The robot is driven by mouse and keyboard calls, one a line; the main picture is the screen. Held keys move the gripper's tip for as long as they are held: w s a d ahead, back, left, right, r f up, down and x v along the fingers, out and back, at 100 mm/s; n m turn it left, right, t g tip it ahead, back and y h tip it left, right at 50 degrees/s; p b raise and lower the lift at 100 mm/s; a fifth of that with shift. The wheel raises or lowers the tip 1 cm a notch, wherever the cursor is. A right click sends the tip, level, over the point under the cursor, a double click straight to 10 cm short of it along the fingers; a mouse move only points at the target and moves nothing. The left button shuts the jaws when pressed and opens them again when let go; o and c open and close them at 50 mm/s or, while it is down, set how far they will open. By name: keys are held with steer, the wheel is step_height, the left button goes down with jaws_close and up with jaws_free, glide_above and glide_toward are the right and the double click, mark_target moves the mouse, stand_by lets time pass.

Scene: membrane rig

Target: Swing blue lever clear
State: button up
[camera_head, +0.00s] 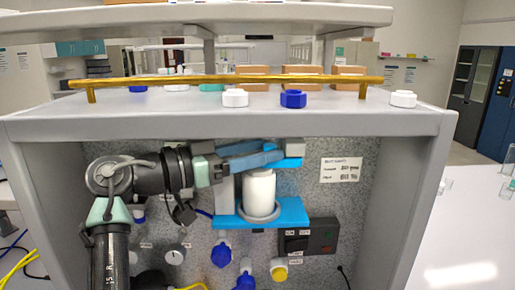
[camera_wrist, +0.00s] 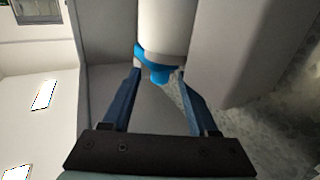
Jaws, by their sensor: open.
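A white cylinder (camera_head: 259,187) stands upright on a bright blue bracket (camera_head: 292,213) on the speckled back panel. Another bright blue piece (camera_head: 290,164) shows at the cylinder's top, partly hidden by my fingers; I cannot tell for sure that it is the lever. My gripper (camera_head: 275,153) reaches in from the left at that height, with its dark blue fingers over the cylinder's top. In the wrist view, my open gripper (camera_wrist: 158,74) has a blue tab (camera_wrist: 160,74) between its fingertips, beside the white cylinder (camera_wrist: 167,25). Whether the fingers touch the tab is unclear.
A grey housing (camera_head: 405,125) encloses the panel on its sides and top. A yellow rail (camera_head: 225,80) and several loose caps are on top. A black switch box (camera_head: 308,237) is right of the bracket, with blue knobs (camera_head: 221,255) below. The panel's right part is fairly clear.

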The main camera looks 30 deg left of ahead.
steer(key=shift+c, duration=0.3)
jaws_close()
